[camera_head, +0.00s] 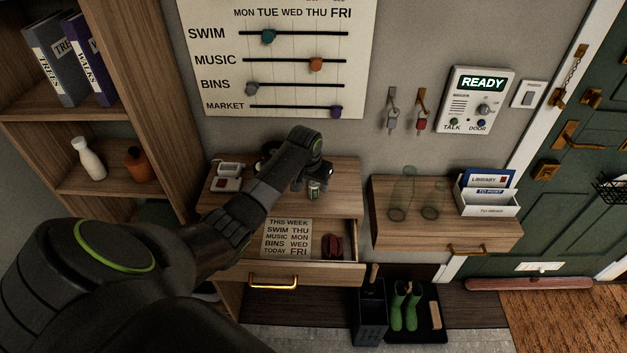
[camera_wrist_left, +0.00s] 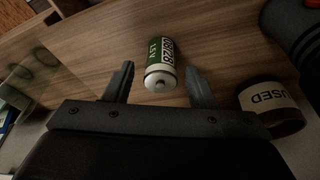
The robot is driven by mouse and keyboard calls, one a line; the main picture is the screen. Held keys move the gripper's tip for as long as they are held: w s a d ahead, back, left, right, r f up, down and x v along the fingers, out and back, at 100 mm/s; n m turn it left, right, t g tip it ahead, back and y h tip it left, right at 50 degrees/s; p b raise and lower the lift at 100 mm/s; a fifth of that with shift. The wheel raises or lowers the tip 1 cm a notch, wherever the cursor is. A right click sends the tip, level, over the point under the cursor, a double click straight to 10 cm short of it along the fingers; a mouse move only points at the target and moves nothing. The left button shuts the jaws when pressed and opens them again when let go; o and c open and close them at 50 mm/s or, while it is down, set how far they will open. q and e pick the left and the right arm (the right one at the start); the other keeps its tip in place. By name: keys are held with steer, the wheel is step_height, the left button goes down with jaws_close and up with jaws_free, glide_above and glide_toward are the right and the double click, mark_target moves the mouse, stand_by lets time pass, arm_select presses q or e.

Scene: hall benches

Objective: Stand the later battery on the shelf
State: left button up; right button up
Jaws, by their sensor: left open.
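A green and white battery (camera_head: 314,191) sits on the wooden drawer-unit top (camera_head: 345,178) and appears upright. In the left wrist view the battery (camera_wrist_left: 159,58) shows the print "03/28" and "1.5V", with its pale nubbed end towards the camera. My left gripper (camera_wrist_left: 161,75) is open, with one finger on each side of the battery's near end; contact cannot be told. In the head view my left gripper (camera_head: 312,181) is at the battery, its fingers hard to make out. No second battery can be made out. A bookcase shelf (camera_head: 75,182) is at the left. My right gripper is out of view.
A tub marked "USED" (camera_wrist_left: 272,104) stands beside the battery. A white device (camera_head: 228,177) is left on the top. The drawer below is open, holding a note (camera_head: 287,238) and a red object (camera_head: 332,246). Glasses (camera_head: 401,196) and a letter rack (camera_head: 487,200) occupy the right wall shelf (camera_head: 450,236).

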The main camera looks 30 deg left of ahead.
arm_select(q)
steer(key=b+v, duration=0.1)
steer(key=v, duration=1.1)
steer(key=shift+w+r, duration=0.1)
